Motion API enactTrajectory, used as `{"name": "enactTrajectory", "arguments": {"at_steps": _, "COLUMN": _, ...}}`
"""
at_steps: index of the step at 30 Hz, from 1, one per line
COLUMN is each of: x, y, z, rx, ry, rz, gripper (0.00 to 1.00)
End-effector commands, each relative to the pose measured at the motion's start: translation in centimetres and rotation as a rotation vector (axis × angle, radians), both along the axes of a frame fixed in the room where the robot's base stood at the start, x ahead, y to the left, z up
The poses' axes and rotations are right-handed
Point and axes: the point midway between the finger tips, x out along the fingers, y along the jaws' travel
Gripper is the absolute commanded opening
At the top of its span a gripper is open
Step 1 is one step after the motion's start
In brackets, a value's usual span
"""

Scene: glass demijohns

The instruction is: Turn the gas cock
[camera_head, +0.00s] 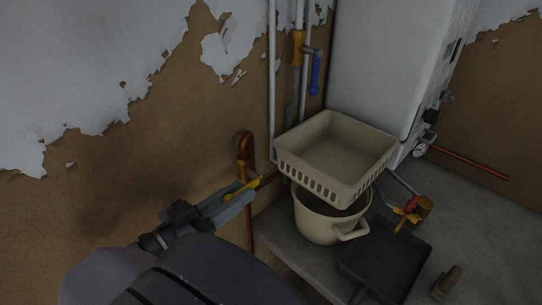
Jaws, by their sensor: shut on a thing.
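The gas cock shows as a small yellow lever (257,183) beside the bent copper pipe (243,143) on the left wall. My gripper (246,188) reaches in from the lower left, and its grey fingers are shut on the yellow lever. Part of the lever sticks out beyond the fingertips. The fingers hide the cock's body and most of the lever, so its exact angle cannot be told.
A cream basket (335,160) sits on a cream pot (325,220) just right of my gripper. A dark pan (385,258) lies on the grey ledge (480,225). A white boiler-like cabinet (388,60) and pipes with a blue lever (315,75) stand behind.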

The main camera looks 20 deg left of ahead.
Motion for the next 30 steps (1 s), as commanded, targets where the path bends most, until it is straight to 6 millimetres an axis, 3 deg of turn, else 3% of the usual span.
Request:
{"name": "enactTrajectory", "arguments": {"at_steps": 6, "x": 0.0, "y": 0.0, "z": -0.1, "rx": -0.002, "ry": 0.001, "rz": -0.001, "gripper": 0.00}}
{"name": "enactTrajectory", "arguments": {"at_steps": 7, "x": 0.0, "y": 0.0, "z": -0.1, "rx": -0.002, "ry": 0.001, "rz": -0.001, "gripper": 0.24}}
{"name": "enactTrajectory", "arguments": {"at_steps": 9, "x": 0.0, "y": 0.0, "z": -0.1, "rx": -0.002, "ry": 0.001, "rz": -0.001, "gripper": 0.35}}
{"name": "enactTrajectory", "arguments": {"at_steps": 23, "x": -0.2, "y": 0.1, "z": 0.0, "rx": 0.000, "ry": 0.001, "rz": 0.001, "gripper": 0.35}}
{"name": "enactTrajectory", "arguments": {"at_steps": 26, "x": -1.4, "y": 0.7, "z": 0.1, "rx": -0.001, "ry": 0.001, "rz": 0.004, "gripper": 0.35}}
{"name": "enactTrajectory", "arguments": {"at_steps": 30, "x": -4.5, "y": 2.0, "z": 0.2, "rx": -0.001, "ry": 0.000, "rz": 0.005, "gripper": 0.35}}
